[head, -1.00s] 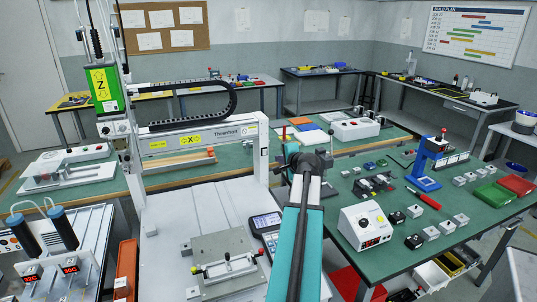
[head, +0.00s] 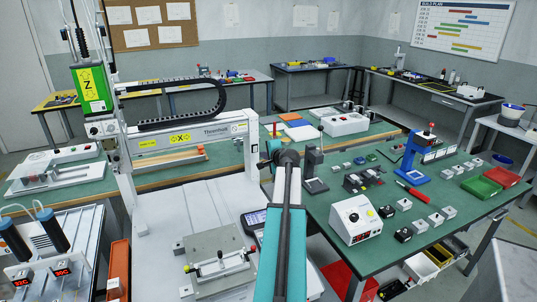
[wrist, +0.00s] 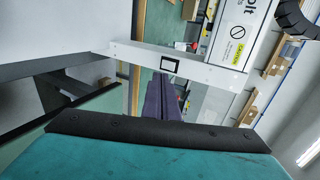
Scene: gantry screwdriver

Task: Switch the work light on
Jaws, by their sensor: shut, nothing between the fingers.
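A dark rocker-like switch in a pale frame (wrist: 170,66) sits on the face of the white gantry post (wrist: 205,70) in the wrist view. The gantry post also shows in the head view (head: 253,150), left of my arm's end. My gripper (wrist: 163,85) shows as dark fingers, shut and empty, pointing toward the post just below the switch in the picture. A gap to the switch seems to remain, but its depth is hard to judge. In the head view my wrist hides most of the gripper. I cannot make out a lit work light.
The gantry machine bed (head: 190,225) lies left of my arm, with a clamped plate (head: 218,260) on it. A green bench (head: 400,240) to the right holds a white control box (head: 355,221), a blue press (head: 413,160) and several small blocks. A black cable chain (head: 190,122) arches above the gantry beam.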

